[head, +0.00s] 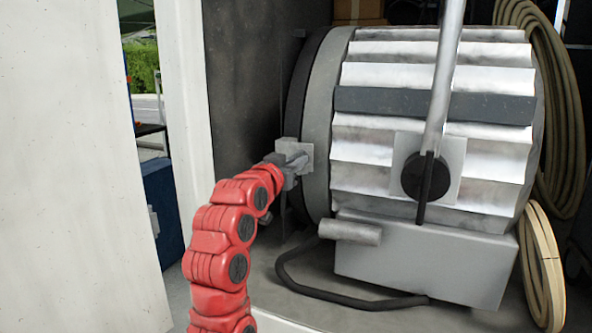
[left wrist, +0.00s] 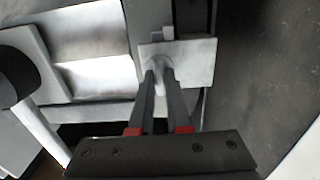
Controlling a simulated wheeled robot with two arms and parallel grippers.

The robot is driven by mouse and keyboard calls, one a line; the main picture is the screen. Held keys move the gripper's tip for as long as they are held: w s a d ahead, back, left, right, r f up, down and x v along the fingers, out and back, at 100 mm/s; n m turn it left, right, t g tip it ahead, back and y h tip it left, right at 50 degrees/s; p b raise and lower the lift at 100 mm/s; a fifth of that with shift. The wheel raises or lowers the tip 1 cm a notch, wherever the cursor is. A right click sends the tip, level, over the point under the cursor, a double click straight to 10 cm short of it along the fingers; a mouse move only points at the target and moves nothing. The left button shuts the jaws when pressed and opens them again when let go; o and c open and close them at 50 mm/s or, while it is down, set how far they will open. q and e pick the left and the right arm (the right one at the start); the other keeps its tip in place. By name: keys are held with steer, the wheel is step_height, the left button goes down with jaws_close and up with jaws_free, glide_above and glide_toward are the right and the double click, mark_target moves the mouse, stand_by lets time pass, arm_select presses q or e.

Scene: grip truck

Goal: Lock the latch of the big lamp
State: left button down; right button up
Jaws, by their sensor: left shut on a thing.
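The big lamp (head: 433,128) is a large ribbed metal drum lying on its side in the truck. Its latch sits on a pale square plate (head: 308,156) on the grey band near the lamp's front rim. In the left wrist view the plate (left wrist: 203,62) shows with the small light latch knob (left wrist: 163,66) at its left part. My left gripper (head: 292,164) is at the plate, its fingers (left wrist: 160,78) shut on the latch knob from both sides. The fingers partly hide the knob. My right gripper is in neither view.
A slanting metal yoke bar (head: 447,75) crosses the lamp's side to a dark round knob (head: 424,176). A grey base box (head: 420,265) and a black cable (head: 325,293) lie below. Coiled hoses (head: 560,110) hang at right. A white door panel (head: 80,170) stands at left.

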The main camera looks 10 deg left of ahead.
arm_select(q)
steer(key=shift+a, duration=0.25)
steer(key=c, duration=1.1)
jaws_free()
steer(key=shift+c, duration=0.2)
steer(key=shift+o, duration=1.3)
steer(key=shift+w+a, duration=0.1)
steer(key=shift+a, duration=0.05)
steer(key=v, duration=1.7)
steer(key=shift+s+p, duration=0.25)
steer(key=shift+p, duration=0.15)
